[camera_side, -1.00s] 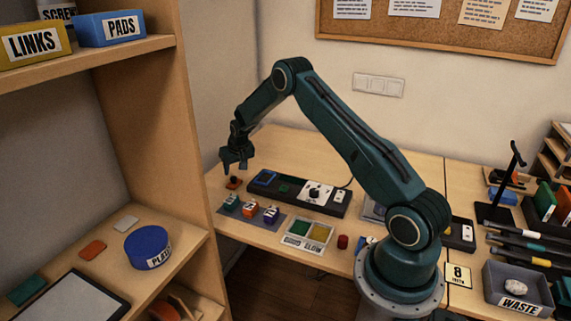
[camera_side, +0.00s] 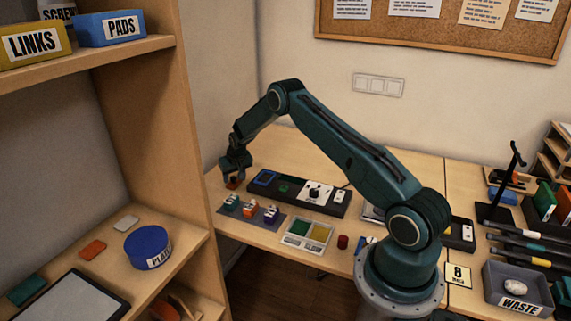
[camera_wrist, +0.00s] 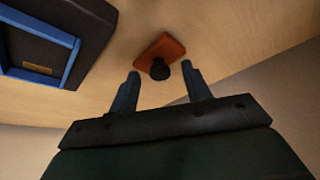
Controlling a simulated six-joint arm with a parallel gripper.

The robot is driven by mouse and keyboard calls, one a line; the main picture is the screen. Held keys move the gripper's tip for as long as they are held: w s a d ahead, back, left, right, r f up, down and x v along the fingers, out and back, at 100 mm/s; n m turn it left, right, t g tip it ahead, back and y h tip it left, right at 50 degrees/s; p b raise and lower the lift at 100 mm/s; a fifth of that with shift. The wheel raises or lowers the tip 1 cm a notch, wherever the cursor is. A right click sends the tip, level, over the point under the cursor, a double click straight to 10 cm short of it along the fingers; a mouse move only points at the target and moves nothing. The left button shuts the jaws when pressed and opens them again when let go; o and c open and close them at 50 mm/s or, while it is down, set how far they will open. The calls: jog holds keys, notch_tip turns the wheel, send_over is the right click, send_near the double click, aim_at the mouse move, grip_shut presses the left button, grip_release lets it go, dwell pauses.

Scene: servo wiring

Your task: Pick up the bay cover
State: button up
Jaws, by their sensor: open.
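The bay cover looks to be the small orange-red plate with a black knob. In the wrist view the bay cover (camera_wrist: 165,50) lies on the wooden table, its knob toward my gripper. In the side view the bay cover (camera_side: 233,184) sits at the table's left end, partly hidden by my fingers. My gripper (camera_side: 235,176) is over it, pointing down. In the wrist view my gripper (camera_wrist: 160,80) is open, one finger on each side of the knob, with gaps on both sides. I cannot tell the exact height of the fingertips.
A dark panel (camera_side: 325,205) with a blue-framed bay (camera_side: 264,178) stands just right of the cover. A shelf wall (camera_side: 160,120) rises at left.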

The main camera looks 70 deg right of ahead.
aim_at(234, 178)
dwell(0.5)
grip_shut()
jog(key=shift+r, duration=0.1)
notch_tip(234, 178, up, 20)
dwell(0.8)
dwell(0.4)
